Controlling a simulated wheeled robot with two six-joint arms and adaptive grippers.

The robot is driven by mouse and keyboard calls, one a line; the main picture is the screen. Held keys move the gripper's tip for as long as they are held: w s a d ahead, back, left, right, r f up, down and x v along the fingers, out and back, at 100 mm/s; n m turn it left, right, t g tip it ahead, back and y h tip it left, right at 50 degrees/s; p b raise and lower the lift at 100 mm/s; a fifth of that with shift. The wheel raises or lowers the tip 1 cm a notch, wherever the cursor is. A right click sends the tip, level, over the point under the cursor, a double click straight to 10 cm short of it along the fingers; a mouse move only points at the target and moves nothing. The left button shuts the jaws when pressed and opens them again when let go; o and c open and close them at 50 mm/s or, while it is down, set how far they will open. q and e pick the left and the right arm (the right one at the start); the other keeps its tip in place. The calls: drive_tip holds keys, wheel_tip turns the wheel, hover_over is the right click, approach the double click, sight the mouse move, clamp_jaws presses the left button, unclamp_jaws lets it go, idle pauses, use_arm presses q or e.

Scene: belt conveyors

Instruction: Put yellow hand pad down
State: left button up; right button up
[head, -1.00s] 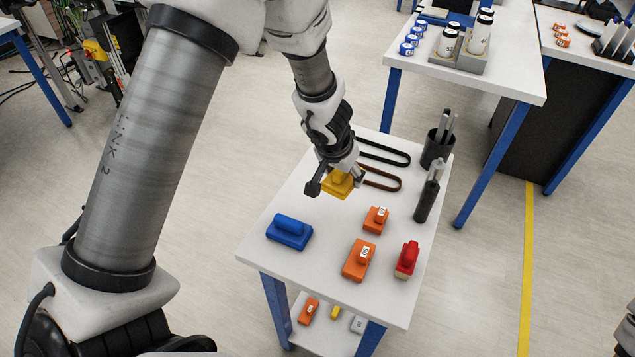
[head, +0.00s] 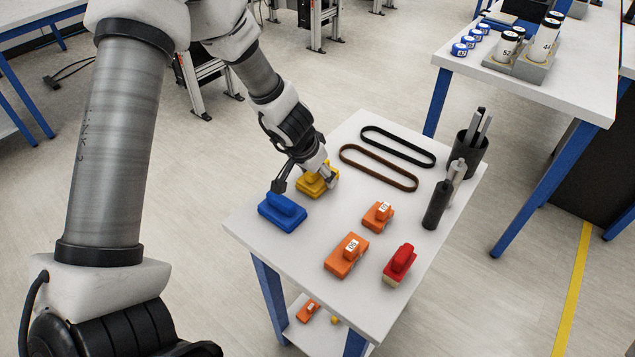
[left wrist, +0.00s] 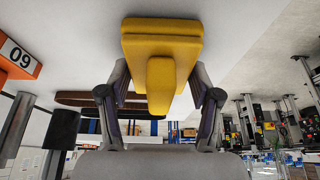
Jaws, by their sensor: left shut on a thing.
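The yellow hand pad (head: 311,187) is at the left part of the small white table (head: 290,253), behind the blue hand pad (head: 283,212). My left gripper (head: 308,177) is shut on it from above. In the left wrist view the yellow hand pad (left wrist: 162,50) sits between the two fingers of my left gripper (left wrist: 160,100), its flat base against or close to the white tabletop. I cannot tell whether the base touches the table. My right gripper is not in view.
Two orange blocks (head: 346,255) and a red pad (head: 399,262) stand near the front right. Two belt loops (head: 380,168) lie behind. A dark bottle (head: 436,206) and a pen cup (head: 467,155) stand at the right edge. The table's middle is clear.

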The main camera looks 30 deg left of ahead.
use_arm(q)
drive_tip(key=shift+a, duration=0.15)
drive_tip(key=shift+f, duration=0.15)
drive_tip(key=o, duration=1.3)
drive_tip(key=shift+c, duration=0.2)
drive_tip(key=shift+r+p, duration=0.3)
drive_tip(key=shift+r, duration=0.2)
drive_tip(key=p+v, duration=0.8)
drive_tip(key=v, duration=0.3)
drive_tip(key=shift+s+r, duration=0.2)
